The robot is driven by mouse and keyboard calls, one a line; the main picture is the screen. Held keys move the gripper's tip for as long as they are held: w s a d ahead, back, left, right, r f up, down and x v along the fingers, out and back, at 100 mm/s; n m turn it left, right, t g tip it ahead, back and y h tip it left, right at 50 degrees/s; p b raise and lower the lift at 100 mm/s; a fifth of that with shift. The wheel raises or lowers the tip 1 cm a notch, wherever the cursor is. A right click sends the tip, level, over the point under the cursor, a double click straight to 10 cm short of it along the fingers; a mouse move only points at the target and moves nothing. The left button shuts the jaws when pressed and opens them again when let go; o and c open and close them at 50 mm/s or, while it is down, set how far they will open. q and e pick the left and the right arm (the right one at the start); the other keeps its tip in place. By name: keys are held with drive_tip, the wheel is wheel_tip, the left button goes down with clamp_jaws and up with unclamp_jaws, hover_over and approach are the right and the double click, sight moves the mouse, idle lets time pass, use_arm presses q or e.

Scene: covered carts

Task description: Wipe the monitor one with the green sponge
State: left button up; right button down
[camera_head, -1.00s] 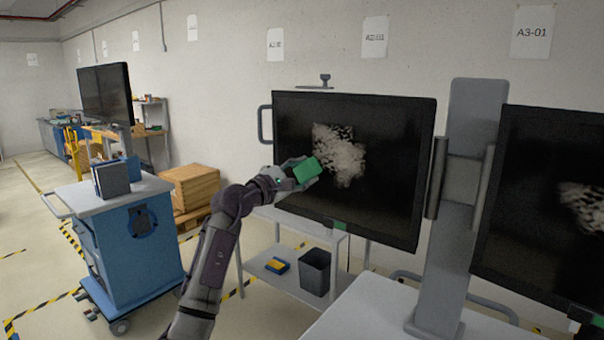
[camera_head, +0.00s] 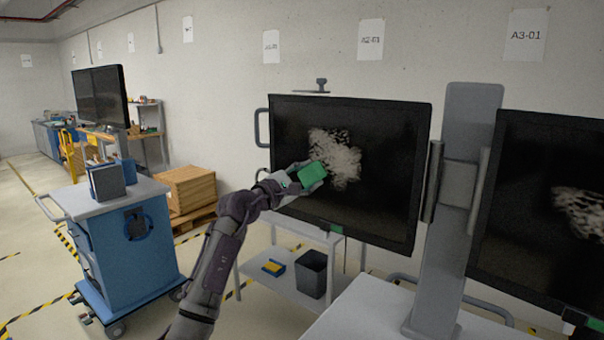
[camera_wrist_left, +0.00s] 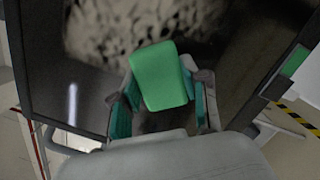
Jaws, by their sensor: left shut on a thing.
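The green sponge (camera_head: 312,174) is held in my left gripper (camera_head: 302,177), whose fingers are shut on its sides. The left wrist view shows the sponge (camera_wrist_left: 160,76) between the fingers (camera_wrist_left: 163,105). The monitor with the smudge (camera_head: 390,195) stands in the middle of the head view. A grey-white speckled smudge (camera_head: 338,160) covers part of its dark screen. The sponge is in front of the screen at the smudge's lower left edge; I cannot tell whether it touches. A second smudged monitor (camera_head: 540,225) is at the right edge. My right gripper is not in view.
A grey post (camera_head: 455,200) stands between the two monitors. A low shelf cart (camera_head: 268,285) below holds a dark bin (camera_head: 312,274) and a yellow-blue item (camera_head: 274,267). A blue cart (camera_head: 125,245) stands left, with wooden crates (camera_head: 188,188) behind it.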

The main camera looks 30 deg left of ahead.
sight(319, 178)
use_arm(q)
drive_tip(key=shift+d+p, duration=0.3)
drive_tip(key=shift+d, duration=0.8)
drive_tip(key=shift+s+d+r+p, duration=0.1)
drive_tip(key=shift+d+p, duration=0.25)
drive_tip(key=shift+d, duration=0.15)
drive_tip(key=shift+d+p, duration=0.45)
drive_tip(key=shift+d, duration=0.7)
